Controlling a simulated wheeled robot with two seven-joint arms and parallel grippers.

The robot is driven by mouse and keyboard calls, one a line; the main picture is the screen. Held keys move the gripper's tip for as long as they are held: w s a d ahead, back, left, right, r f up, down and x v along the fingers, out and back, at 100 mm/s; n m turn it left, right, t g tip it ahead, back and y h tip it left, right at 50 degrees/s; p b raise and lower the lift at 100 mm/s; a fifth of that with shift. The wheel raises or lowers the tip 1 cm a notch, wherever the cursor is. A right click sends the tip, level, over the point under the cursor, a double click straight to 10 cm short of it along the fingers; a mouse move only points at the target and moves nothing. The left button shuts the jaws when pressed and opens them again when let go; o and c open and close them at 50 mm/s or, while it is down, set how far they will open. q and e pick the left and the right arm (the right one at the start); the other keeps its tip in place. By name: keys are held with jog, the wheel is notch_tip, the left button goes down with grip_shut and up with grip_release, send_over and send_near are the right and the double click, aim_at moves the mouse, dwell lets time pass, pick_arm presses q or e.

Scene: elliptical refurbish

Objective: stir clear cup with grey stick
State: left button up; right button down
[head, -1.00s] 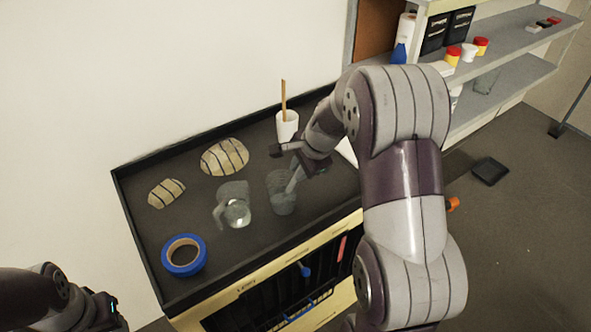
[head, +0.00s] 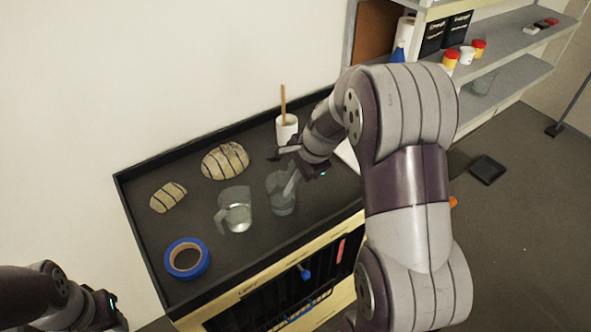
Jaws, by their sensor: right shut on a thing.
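The clear cup (head: 281,200) stands upright on the dark cabinet top, right of a clear pitcher. The grey stick (head: 292,184) slants down into the cup; its lower end is hard to make out through the clear wall. My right gripper (head: 290,158) is just above the cup's rim and is shut on the stick's upper part, which the fingers partly hide. My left gripper (head: 112,314) is at the bottom left corner, away from the cabinet top; its fingers are not clear.
A clear pitcher (head: 236,211) stands close left of the cup. A white cup (head: 287,132) with a wooden stick (head: 283,100) is behind. Blue tape (head: 187,258) lies front left. Two striped stones (head: 225,161) lie at the back left. A raised rim edges the top.

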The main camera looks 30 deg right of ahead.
jog(key=a+p+v, duration=0.1)
jog(key=p+v, duration=0.4)
jog(key=v, duration=0.3)
jog(key=shift+s+d+r, duration=0.2)
jog(key=shift+d+r, duration=0.05)
jog(key=shift+d, duration=0.15)
dwell(0.5)
notch_tip(320, 180, up, 5)
jog(key=p, duration=0.4)
jog(key=shift+f, duration=0.1)
